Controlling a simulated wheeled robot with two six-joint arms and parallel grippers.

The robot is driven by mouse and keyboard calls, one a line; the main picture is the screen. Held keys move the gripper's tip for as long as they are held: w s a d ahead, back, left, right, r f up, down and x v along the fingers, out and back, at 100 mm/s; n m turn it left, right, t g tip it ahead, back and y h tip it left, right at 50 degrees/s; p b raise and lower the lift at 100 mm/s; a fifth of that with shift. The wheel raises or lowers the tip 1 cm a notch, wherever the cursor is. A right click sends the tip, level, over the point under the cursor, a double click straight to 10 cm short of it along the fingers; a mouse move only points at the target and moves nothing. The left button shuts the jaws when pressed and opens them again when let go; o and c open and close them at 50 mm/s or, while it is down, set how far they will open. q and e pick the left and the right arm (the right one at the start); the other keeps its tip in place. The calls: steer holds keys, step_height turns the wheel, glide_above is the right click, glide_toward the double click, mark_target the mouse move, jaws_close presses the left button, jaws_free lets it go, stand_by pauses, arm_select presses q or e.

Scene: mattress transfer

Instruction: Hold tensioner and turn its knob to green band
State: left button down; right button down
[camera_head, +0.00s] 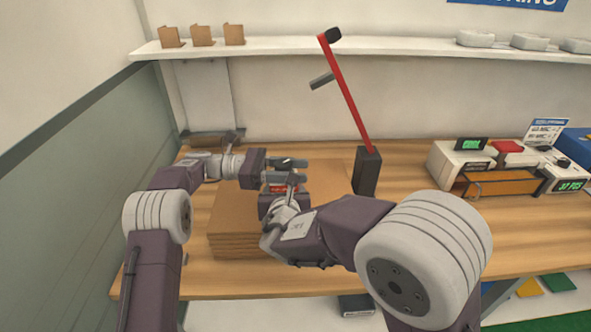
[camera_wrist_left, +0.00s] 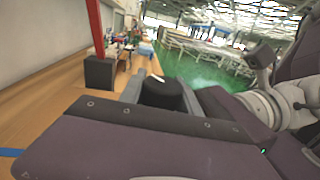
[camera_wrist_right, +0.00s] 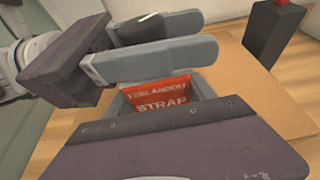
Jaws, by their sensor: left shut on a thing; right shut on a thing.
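The tensioner (camera_wrist_right: 158,100) has a red body with white lettering that includes "STRAP" and sits above the cardboard stack. Its red side also shows small in the head view (camera_head: 278,187). My right gripper (camera_head: 279,196) is shut on the body from the near side. The knob (camera_wrist_left: 162,95) is black with a white mark on top. My left gripper (camera_head: 291,168) comes from the left and is shut on the knob, with one grey finger on each side of it. The knob also shows in the right wrist view (camera_wrist_right: 147,28). I cannot make out a green band.
The cardboard stack (camera_head: 232,240) lies on the wooden table (camera_head: 440,245). A red bar (camera_head: 345,90) rises from a black block (camera_head: 367,172) just right of my grippers. Several devices (camera_head: 480,168) stand at the right. A wall shelf (camera_head: 370,45) runs behind.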

arm_select(q)
steer(key=shift+m+g, duration=0.6)
steer(key=shift+g, duration=0.1)
steer(key=shift+s, duration=0.1)
steer(key=c, duration=0.9)
jaws_free()
steer(key=shift+o, duration=0.2)
steer(key=v, duration=0.7)
steer(key=shift+a, duration=0.3)
arm_select(e)
steer(key=shift+c, duration=1.2)
jaws_free()
